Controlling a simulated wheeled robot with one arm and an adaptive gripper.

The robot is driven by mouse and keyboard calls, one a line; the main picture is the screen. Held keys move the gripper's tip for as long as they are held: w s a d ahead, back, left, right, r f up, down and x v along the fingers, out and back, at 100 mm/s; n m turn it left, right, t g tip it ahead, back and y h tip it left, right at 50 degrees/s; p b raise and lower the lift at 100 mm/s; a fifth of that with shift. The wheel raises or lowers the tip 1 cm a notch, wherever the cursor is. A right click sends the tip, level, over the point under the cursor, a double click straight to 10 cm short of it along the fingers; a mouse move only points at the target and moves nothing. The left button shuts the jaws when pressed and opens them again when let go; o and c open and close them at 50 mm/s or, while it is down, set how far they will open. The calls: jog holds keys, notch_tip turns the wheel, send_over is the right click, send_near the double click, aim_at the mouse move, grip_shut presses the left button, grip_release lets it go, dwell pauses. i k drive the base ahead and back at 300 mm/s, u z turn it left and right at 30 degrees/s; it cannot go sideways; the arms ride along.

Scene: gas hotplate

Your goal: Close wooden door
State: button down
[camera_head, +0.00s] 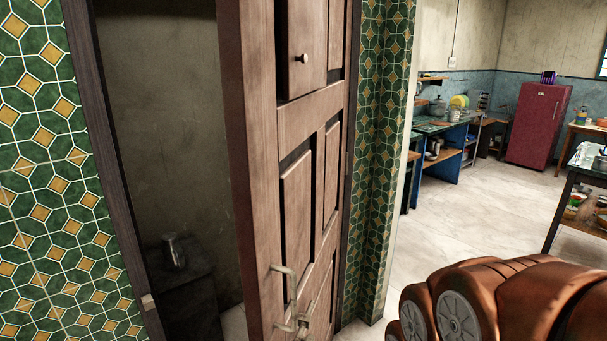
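The wooden door (310,115) stands ajar, swung toward me, with its brown panelled face to the right and its narrow edge facing me. A small round knob (302,58) is on its upper panel. A metal handle and latch (288,285) sit low on the face near the free edge. The dark door frame (100,120) is at left, with a small catch plate (148,302) on it. A gap between frame and door shows a dim room. My gripper is not in view; orange-brown parts of my arm fill the bottom right, right of the door.
Green and yellow tiled wall (45,170) flanks the frame, and a tiled pillar (382,130) stands right of the door. Beyond it is open pale floor (450,215), a blue counter (445,165), a red fridge (537,125) and a dark table (580,185) at right.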

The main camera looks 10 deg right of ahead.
aim_at(287, 161)
jog(key=z, duration=2.35)
jog(key=k, duration=0.6)
jog(key=u, duration=2.9)
